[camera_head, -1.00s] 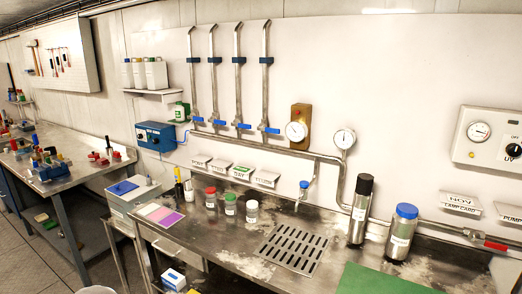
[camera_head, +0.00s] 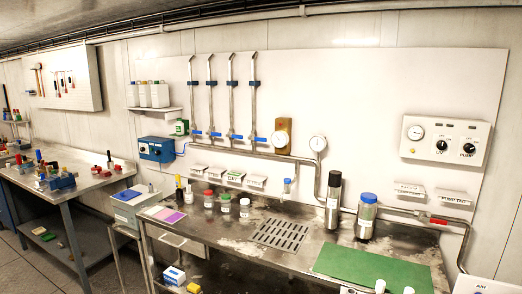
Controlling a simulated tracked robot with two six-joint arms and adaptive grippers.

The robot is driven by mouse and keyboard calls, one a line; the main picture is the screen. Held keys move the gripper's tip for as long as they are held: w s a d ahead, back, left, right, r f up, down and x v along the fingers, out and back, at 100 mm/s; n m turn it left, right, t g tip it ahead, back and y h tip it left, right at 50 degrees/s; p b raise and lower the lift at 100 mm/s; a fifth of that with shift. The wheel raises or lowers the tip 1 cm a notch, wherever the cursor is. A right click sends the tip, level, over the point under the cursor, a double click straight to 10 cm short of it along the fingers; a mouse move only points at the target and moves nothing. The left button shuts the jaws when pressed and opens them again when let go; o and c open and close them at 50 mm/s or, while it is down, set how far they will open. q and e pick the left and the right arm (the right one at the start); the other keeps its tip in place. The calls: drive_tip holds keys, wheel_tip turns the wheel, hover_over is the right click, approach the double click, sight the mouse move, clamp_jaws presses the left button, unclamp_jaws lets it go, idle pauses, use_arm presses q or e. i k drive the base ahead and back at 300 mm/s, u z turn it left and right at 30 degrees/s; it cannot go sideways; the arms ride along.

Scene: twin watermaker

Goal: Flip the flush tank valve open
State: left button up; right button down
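Several vertical steel pipes on the wall each have a blue-handled valve at the bottom; the leftmost blue valve handle (camera_head: 196,132) and the rightmost one (camera_head: 252,137) look roughly horizontal. A small tap with a blue top (camera_head: 287,181) hangs below the manifold pipe, above the bench. A red-handled valve (camera_head: 433,219) sits on the low pipe at the right, its handle along the pipe. Labels are too small to tell which valve is the flush tank's. Neither of my grippers is in view.
The steel bench (camera_head: 245,240) carries a drain grate (camera_head: 283,234), a green mat (camera_head: 372,267), small jars, a black-topped flask (camera_head: 333,201) and a blue-capped bottle (camera_head: 367,215). A control panel (camera_head: 444,140) is on the right wall. Another bench (camera_head: 75,178) stands at the left.

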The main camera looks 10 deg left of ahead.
sight(262, 139)
drive_tip(key=u, duration=0.5)
drive_tip(key=i, duration=1)
